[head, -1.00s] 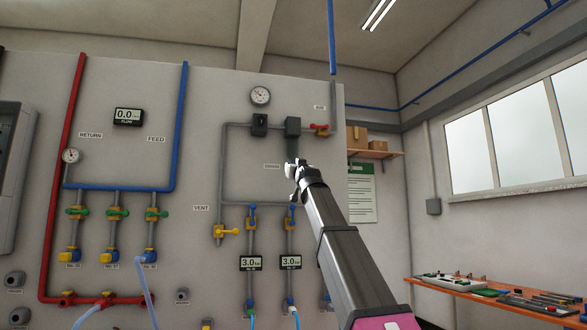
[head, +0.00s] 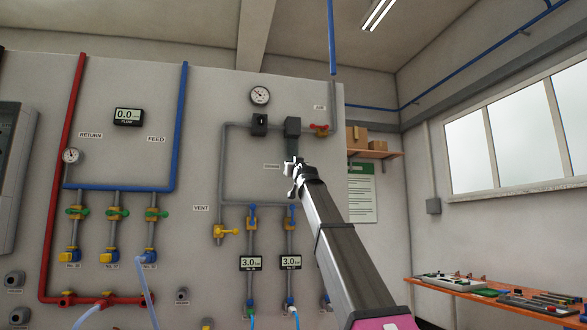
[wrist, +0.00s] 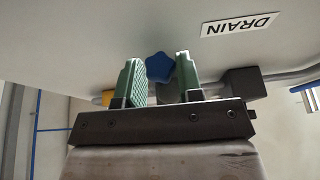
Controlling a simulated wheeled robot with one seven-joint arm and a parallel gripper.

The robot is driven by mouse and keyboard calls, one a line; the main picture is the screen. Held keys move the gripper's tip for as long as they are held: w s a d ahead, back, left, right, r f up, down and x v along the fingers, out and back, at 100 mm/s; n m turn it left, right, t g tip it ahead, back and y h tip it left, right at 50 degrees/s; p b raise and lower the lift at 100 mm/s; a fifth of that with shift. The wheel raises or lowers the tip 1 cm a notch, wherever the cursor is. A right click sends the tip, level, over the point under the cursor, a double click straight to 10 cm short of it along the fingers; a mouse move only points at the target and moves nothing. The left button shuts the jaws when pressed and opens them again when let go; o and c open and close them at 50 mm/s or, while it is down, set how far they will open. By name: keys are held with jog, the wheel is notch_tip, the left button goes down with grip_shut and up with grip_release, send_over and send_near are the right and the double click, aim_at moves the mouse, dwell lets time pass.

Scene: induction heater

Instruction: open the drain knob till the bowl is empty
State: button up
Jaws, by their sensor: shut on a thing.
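A blue star-shaped drain knob (wrist: 160,66) sits between the two green finger pads of my gripper (wrist: 157,60) in the wrist view. My gripper is shut on it. The DRAIN label (wrist: 240,25) is on the grey panel to the upper right of the knob there. In the head view my gripper (head: 292,165) is at the panel, just below a dark box (head: 292,127) with a grey body (head: 292,145) under it, which looks like the bowl. Its level cannot be made out. The knob is hidden by my gripper in the head view.
A red-handled valve (head: 320,129) is to the upper right of my gripper. A gauge (head: 260,95) is above left. A shelf with boxes (head: 357,138) is to the right.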

jog(key=shift+w+d+f+n+g+y, duration=0.1)
jog(key=shift+n+g+y, duration=0.55)
jog(key=shift+y, duration=0.6)
jog(key=shift+w+d+n+g+y, duration=0.1)
jog(key=shift+n+g+y, duration=0.5)
jog(key=shift+y, duration=0.65)
jog(key=shift+n+g+y, duration=0.75)
jog(key=shift+n+y, duration=0.2)
jog(key=shift+y, duration=0.25)
jog(key=o, duration=0.9)
jog(key=shift+s+d, duration=0.1)
jog(key=v, duration=1)
jog(key=shift+s+d+f, duration=0.15)
jog(key=shift+s+d, duration=0.05)
jog(key=shift+d, duration=0.05)
